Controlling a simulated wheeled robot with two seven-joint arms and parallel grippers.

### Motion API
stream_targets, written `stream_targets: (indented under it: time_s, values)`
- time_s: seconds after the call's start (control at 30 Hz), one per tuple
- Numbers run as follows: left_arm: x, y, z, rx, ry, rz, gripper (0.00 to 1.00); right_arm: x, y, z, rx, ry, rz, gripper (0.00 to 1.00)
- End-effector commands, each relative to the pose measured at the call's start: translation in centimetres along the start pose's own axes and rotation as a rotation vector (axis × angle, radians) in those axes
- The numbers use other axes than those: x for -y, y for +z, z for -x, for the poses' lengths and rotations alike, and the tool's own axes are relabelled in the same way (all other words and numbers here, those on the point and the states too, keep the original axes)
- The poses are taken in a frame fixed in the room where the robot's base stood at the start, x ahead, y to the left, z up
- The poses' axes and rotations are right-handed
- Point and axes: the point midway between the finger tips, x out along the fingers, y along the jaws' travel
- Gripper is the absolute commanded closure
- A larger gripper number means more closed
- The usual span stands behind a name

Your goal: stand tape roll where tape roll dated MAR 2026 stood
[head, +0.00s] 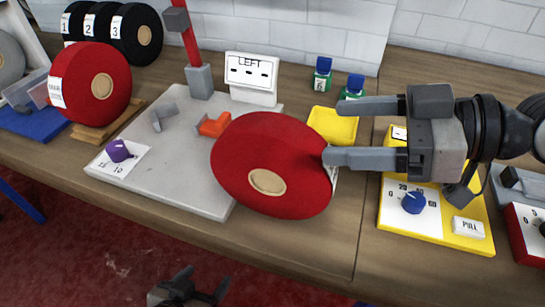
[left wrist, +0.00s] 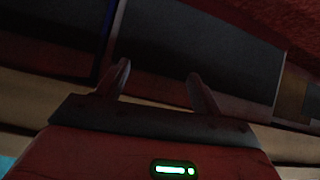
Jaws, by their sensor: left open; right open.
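A large red tape roll (head: 240,150) with a tan core is tilted over the front right of the grey plate (head: 215,190). A white label shows only as a sliver at its right edge, unreadable. I cannot tell what it rests on.
A yellow tray (head: 333,122) and small bottles stand behind the tilted roll. Numbered black rolls (head: 138,35) are at the back left. A yellow control panel (head: 440,222) lies right.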

Motion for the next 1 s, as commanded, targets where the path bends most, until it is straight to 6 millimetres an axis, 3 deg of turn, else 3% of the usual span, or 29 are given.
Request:
stream_targets:
  time_s: [0.2,0.47,0.73,1.0]
  values:
    - [0.2,-0.8,0.4,0.005,-0.006,-0.022,0.33,0.0,-0.3,-3.8,-0.004,-0.004,-0.001,0.29]
    - [0.4,-0.8,0.4,0.008,-0.008,-0.027,0.33,-0.1,-0.2,-5.8,-0.001,0.0,0.0,0.29]
    - [0.5,-1.8,1.0,-0.002,-0.013,-0.03,0.33,-0.3,-0.4,-9.6,-0.002,-0.002,-0.002,0.29]
    - [0.6,-1.3,0.8,0.009,-0.018,-0.021,0.33,-0.4,-0.1,-10.7,0.001,0.001,0.0,0.29]
